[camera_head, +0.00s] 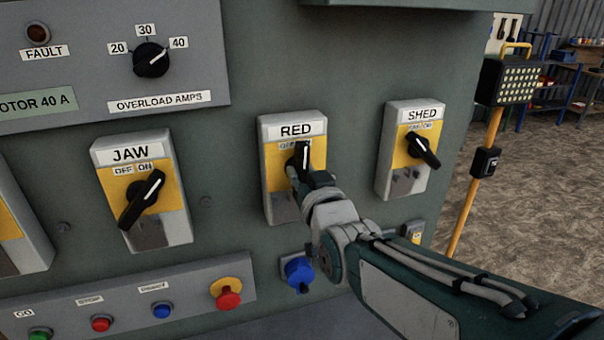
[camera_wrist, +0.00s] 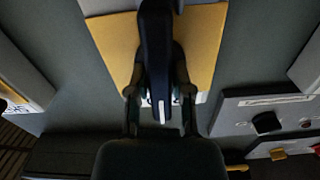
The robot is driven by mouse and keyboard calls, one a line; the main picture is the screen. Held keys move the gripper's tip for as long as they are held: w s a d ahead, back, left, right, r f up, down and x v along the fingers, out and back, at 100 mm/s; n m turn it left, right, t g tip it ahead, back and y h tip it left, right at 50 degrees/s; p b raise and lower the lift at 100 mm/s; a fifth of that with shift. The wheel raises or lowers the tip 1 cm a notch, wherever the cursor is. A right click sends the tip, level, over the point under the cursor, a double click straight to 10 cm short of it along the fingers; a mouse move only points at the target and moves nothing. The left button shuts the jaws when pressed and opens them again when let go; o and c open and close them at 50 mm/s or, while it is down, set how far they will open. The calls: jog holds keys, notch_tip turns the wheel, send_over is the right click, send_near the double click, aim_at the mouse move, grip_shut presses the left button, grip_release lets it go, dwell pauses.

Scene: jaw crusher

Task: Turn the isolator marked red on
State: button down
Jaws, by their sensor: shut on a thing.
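The isolator marked RED (camera_head: 277,155) is a grey box with a yellow plate on the green panel. Its black handle (camera_head: 304,151) stands close to upright, and its lower part is hidden by my gripper (camera_head: 301,172). My gripper covers part of the OFF/ON label, so the setting cannot be read. In the wrist view, the dark handle (camera_wrist: 156,50) lies between the two fingers of my gripper (camera_wrist: 158,88), in front of the yellow plate (camera_wrist: 203,45). The fingers are closed on the handle from both sides.
The JAW isolator (camera_head: 121,153) is on the left, its handle slanting up toward ON. The SHED isolator (camera_head: 398,181) is on the right, its handle slanting the other way. A blue knob (camera_head: 298,271) and a red stop button (camera_head: 228,298) sit below. A work lamp (camera_head: 509,82) stands at right.

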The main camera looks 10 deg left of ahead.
jog(key=m, duration=0.4)
jog(key=shift+w+r, duration=0.1)
jog(key=shift+r, duration=0.15)
jog(key=shift+m, duration=2.1)
jog(key=c, duration=0.5)
grip_release()
jog(key=shift+f, duration=0.2)
jog(key=v, duration=1.2)
jog(key=shift+f, duration=0.1)
